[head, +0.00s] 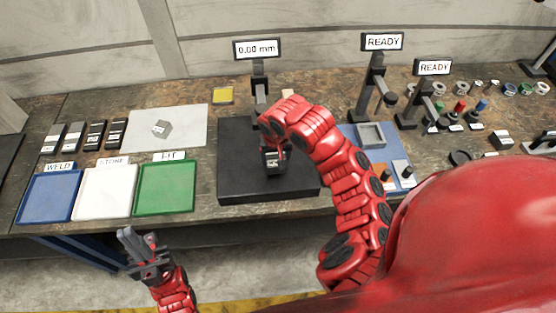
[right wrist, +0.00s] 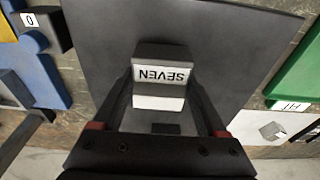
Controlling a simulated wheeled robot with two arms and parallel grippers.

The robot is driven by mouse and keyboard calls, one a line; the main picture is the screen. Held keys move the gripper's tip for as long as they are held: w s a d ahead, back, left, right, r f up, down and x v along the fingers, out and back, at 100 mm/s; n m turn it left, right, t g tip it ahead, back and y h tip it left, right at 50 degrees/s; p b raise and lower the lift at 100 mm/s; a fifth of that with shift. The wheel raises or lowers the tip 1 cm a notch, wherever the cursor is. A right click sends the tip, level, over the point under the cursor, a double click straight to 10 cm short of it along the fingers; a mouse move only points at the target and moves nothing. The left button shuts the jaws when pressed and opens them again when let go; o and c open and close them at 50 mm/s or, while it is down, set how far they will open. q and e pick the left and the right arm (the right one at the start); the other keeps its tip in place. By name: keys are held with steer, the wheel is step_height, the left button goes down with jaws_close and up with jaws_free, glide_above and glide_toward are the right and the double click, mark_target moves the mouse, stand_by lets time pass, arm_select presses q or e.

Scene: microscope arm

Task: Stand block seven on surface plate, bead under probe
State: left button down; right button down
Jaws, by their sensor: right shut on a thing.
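Block seven (right wrist: 160,74) is a grey block with a white label, which reads SEVEN upside down in the right wrist view. My right gripper (head: 273,160) is shut on it, one finger on each side, over the black surface plate (head: 235,185). I cannot tell whether the block touches the plate. I cannot make out a bead on it. The probe stand (head: 260,85) rises at the back of the plate under a 0.00 mm display (head: 257,49); my right arm hides the probe tip. My left gripper (head: 138,241) is open and empty, in front of the bench edge.
Blue, white and green trays (head: 165,188) lie at front left, with dark labelled blocks behind them. A small grey block (head: 162,128) sits on a pale sheet (head: 190,119). Two READY stands (head: 375,85) and a blue board (head: 353,133) are to the right.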

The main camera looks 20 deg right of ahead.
steer(key=shift+f+p, duration=0.5)
steer(key=shift+f, duration=0.85)
jaws_free()
steer(key=shift+s+f, duration=0.1)
